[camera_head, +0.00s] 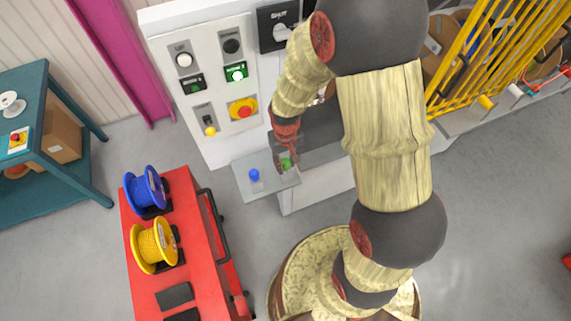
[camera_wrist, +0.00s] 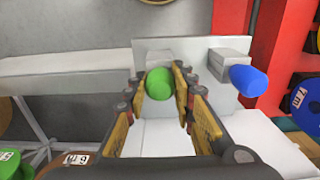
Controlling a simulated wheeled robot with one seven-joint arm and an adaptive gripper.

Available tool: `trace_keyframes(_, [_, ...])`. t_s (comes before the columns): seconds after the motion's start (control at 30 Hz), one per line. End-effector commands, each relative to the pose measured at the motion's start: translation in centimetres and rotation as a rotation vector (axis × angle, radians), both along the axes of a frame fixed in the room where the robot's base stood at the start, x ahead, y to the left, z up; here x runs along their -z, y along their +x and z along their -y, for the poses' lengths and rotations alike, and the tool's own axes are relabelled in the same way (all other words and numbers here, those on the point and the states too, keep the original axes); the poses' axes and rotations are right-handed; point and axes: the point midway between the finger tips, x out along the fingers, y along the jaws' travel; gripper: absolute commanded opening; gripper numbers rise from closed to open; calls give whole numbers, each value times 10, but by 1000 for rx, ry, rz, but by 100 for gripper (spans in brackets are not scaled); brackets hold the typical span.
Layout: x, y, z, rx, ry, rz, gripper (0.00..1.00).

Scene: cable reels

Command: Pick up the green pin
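The green pin (camera_head: 286,163) stands at the right side of a small grey shelf plate (camera_head: 262,187) below the control panel. In the wrist view the green pin (camera_wrist: 160,84) lies between the two fingertips of my gripper (camera_wrist: 161,88). The fingers are apart, one on each side of the pin, with little room beside it; contact is not clear. My gripper (camera_head: 284,160) comes down over the plate in the head view. The pin's lower part is hidden behind its green top in the wrist view.
A blue pin (camera_head: 254,174) stands left of the green pin on the same plate, close to my right finger in the wrist view (camera_wrist: 248,80). The control panel (camera_head: 215,90) rises behind. A red cart (camera_head: 200,235) with blue and yellow reels stands at lower left.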

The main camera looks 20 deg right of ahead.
Motion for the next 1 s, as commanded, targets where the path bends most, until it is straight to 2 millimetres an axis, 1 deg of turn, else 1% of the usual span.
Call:
trace_keyframes(0.07, [0, 0, 0, 0, 0, 0, 19])
trace_keyframes(0.4, [0, 0, 0, 0, 0, 0, 0])
trace_keyframes(0.67, [-1, 0, 0, 0, 0, 1, 0])
trace_keyframes(0.77, [-9, 1, 0, 0, 0, 2, 0])
trace_keyframes(0.87, [-25, 1, 0, 0, 0, 4, 0])
trace_keyframes(1.0, [-53, 1, 0, 0, 0, 5, 0])
